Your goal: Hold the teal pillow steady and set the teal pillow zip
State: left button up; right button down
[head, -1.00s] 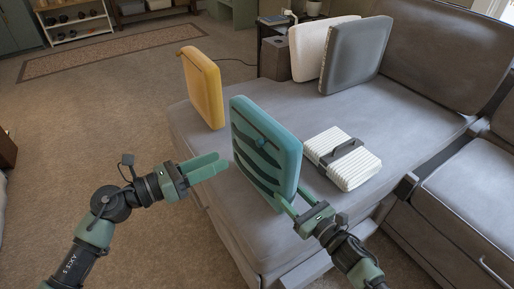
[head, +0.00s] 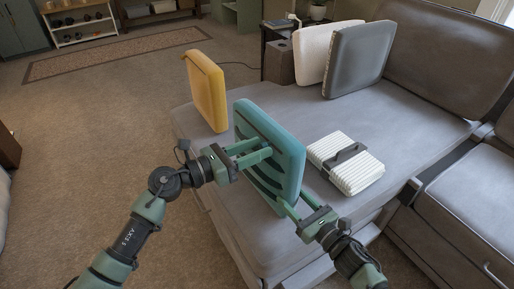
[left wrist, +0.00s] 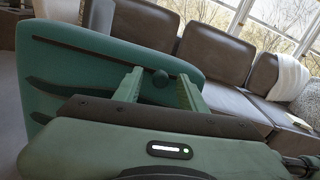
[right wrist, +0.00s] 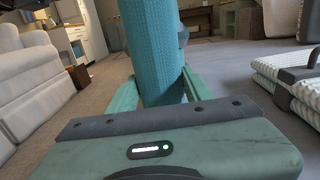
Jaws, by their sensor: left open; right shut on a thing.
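The teal pillow (head: 289,143) stands upright on the sofa's near end, its dark-striped face turned left. My right gripper (head: 285,203) is shut on its lower near edge; in the right wrist view the pillow (right wrist: 148,40) sits between the fingers. My left gripper (head: 264,149) is open at the striped face. In the head view, the left fingers cover the knob.
A yellow pillow (head: 206,90) stands behind on the sofa (head: 228,166). A ribbed white bundle with a dark strap (head: 346,163) lies to the right. White (head: 314,55) and grey (head: 358,58) pillows lean at the back. Open carpet (head: 95,120) lies left.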

pick_arm(q)
jog(key=shift+w+d, duration=0.1)
jog(key=shift+d, duration=0.1)
grip_shut()
dwell(1.4)
